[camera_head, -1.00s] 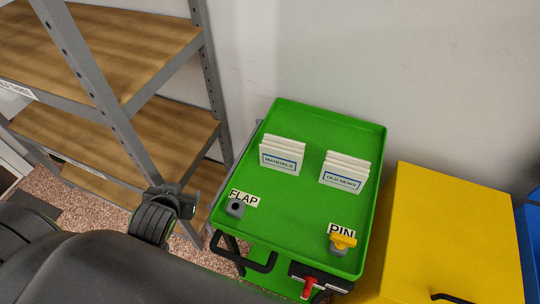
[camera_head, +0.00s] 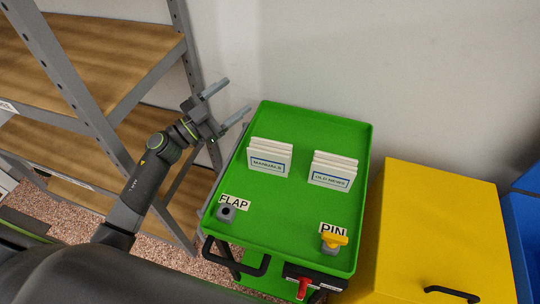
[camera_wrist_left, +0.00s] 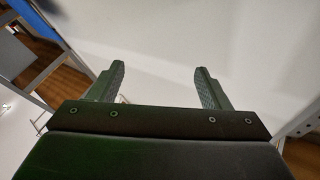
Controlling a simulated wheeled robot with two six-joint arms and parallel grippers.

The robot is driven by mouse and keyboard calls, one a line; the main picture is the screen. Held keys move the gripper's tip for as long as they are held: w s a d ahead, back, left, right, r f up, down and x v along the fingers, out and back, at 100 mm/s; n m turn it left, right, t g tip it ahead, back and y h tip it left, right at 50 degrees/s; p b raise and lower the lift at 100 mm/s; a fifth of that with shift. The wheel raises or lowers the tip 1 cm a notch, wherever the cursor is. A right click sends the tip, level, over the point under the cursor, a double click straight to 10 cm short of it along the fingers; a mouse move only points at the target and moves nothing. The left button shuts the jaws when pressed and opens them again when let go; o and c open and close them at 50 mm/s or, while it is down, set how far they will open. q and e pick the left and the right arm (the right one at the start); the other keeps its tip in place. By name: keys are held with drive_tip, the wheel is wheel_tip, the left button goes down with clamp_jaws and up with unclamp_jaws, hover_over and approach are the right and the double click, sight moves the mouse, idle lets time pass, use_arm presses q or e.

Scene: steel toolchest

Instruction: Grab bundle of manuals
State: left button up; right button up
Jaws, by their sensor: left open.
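The bundle of manuals (camera_head: 269,158) is a stack of white booklets with a blue-framed "MANUALS" label. It stands on the green tray top (camera_head: 270,215) of a cart, on the left side. A similar white bundle labelled "OLD NEWS" (camera_head: 333,171) stands to its right. My left gripper (camera_head: 232,103) is open and empty, up and to the left of the manuals, near the tray's back left corner and apart from both. In the left wrist view its two fingers (camera_wrist_left: 158,88) are spread with only the pale wall between them. My right gripper is not in view.
A grey shelf with wooden boards (camera_head: 75,60) stands at the left, close to my left arm. A yellow cabinet (camera_head: 435,220) is at the right. The tray has a raised rim, a grey "FLAP" socket (camera_head: 227,213) and a yellow pin (camera_head: 334,240) at its front.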

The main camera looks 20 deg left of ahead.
sight(251, 142)
use_arm(q)
drive_tip(key=s+f+m+g, duration=0.1)
drive_tip(key=f+m+g, duration=0.1)
drive_tip(key=g, duration=0.3)
drive_tip(key=s+f+m+g, duration=0.1)
drive_tip(key=f+m+g, duration=0.1)
drive_tip(key=g, duration=0.4)
drive_tip(key=s+f+m+g, duration=0.1)
drive_tip(key=f+m+g, duration=0.1)
drive_tip(key=g, duration=0.3)
drive_tip(key=shift+a+f, duration=0.3)
drive_tip(key=shift+f, duration=0.35)
drive_tip(key=shift+g, duration=0.3)
drive_tip(key=b+x, duration=0.2)
drive_tip(key=x, duration=0.4)
drive_tip(key=shift+f+b, duration=0.1)
drive_tip(key=shift+b, duration=0.3)
drive_tip(key=shift+d, duration=0.3)
drive_tip(key=shift+d+f+b, duration=0.35)
drive_tip(key=shift+d+b, duration=0.15)
drive_tip(key=shift+b, duration=0.05)
drive_tip(key=b+x, duration=0.2)
drive_tip(key=x, duration=0.1)
drive_tip(key=shift+d+b, duration=0.35)
drive_tip(key=shift+d, duration=0.2)
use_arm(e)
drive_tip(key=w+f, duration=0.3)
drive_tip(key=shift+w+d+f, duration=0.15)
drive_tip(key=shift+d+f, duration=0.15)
